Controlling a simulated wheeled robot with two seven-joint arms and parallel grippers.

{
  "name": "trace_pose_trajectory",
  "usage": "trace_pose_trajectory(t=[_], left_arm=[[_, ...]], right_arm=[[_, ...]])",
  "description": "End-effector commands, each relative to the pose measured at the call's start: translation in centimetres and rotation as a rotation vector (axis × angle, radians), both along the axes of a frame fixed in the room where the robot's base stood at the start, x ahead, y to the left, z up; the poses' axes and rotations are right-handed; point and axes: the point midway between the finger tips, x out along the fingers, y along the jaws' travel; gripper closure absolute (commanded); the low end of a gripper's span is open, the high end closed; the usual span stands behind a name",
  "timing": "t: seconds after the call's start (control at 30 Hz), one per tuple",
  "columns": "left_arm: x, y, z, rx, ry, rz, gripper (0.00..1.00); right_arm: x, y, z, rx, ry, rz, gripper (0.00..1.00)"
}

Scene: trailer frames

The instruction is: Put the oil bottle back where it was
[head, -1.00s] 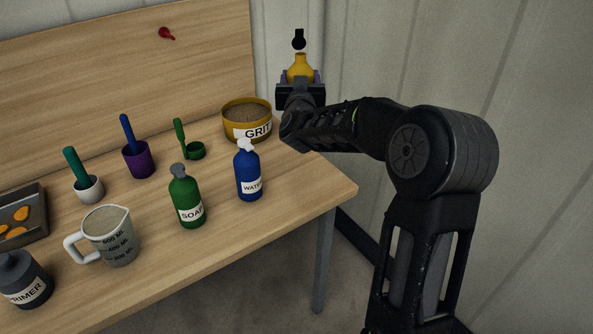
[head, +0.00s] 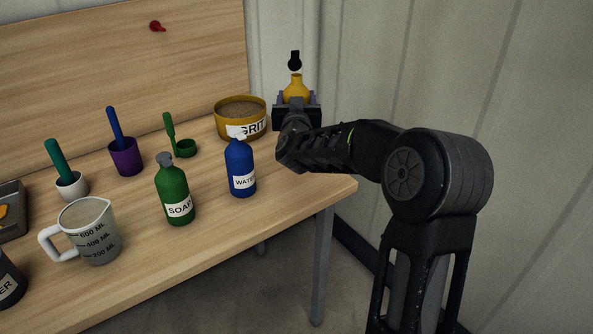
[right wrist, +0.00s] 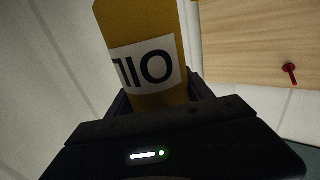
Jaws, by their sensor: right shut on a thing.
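The oil bottle is yellow with a dark top; in the head view its upper part (head: 296,88) shows above my right gripper (head: 297,104). My right gripper is shut on the bottle and holds it upright, beyond the right end of the wooden bench (head: 290,205). In the right wrist view the yellow bottle (right wrist: 150,90) with its white OIL label stands between the fingers of the gripper (right wrist: 160,100). The bottle's lower part is hidden by the gripper in the head view. My left gripper is not in view.
On the bench stand a GRIT tub (head: 240,117), a blue WATER bottle (head: 240,165), a green SOAP bottle (head: 174,190), a measuring jug (head: 90,232) and cups with brushes, including a purple cup (head: 126,157). A red peg (head: 157,26) is on the backboard. The bench front right is clear.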

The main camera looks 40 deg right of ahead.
Motion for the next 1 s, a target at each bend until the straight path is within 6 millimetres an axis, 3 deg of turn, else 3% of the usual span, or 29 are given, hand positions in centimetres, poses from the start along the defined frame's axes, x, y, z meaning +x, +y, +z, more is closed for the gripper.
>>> trace_pose_trajectory(t=[0.17, 0.53, 1.0], left_arm=[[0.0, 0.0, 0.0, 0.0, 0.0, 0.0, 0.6], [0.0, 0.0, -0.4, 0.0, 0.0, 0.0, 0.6], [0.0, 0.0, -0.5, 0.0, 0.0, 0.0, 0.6]], right_arm=[[0.0, 0.0, -0.3, -0.001, 0.001, -0.001, 0.99], [0.0, 0.0, -5.8, -0.001, 0.002, 0.0, 0.99], [0.0, 0.0, -7.1, -0.001, 0.002, 0.0, 0.99]])
